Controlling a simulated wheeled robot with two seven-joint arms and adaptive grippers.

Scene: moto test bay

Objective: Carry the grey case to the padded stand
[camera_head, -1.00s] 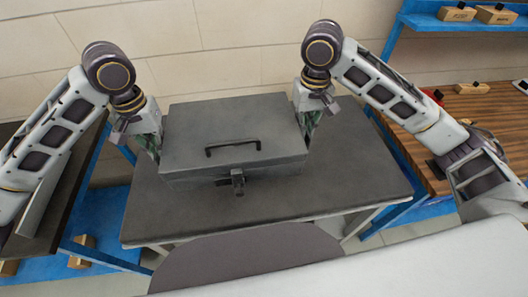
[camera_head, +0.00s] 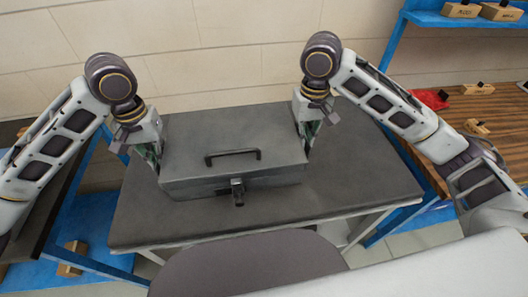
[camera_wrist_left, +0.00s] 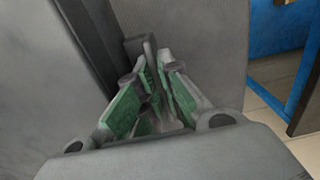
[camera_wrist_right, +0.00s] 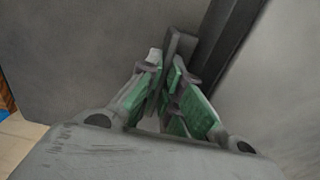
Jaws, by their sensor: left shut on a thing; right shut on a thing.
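The grey case (camera_head: 235,145), with a black top handle (camera_head: 232,157) and a front latch (camera_head: 237,190), is level over a dark table (camera_head: 330,205). I cannot tell whether its underside touches the tabletop. My left gripper (camera_head: 153,155) is at the case's left side. In the left wrist view its green-padded fingers (camera_wrist_left: 155,90) are shut on a dark side grip (camera_wrist_left: 138,48). My right gripper (camera_head: 309,130) is at the right side, its fingers (camera_wrist_right: 168,85) shut on the other side grip (camera_wrist_right: 180,48). I cannot identify the padded stand.
A wooden-topped bench (camera_head: 490,110) with small items and a red thing (camera_head: 430,98) stands at right, below a blue shelf (camera_head: 450,20) with boxes. A blue-framed bench (camera_head: 90,215) is at left. A rounded dark surface (camera_head: 250,265) is in front of the table.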

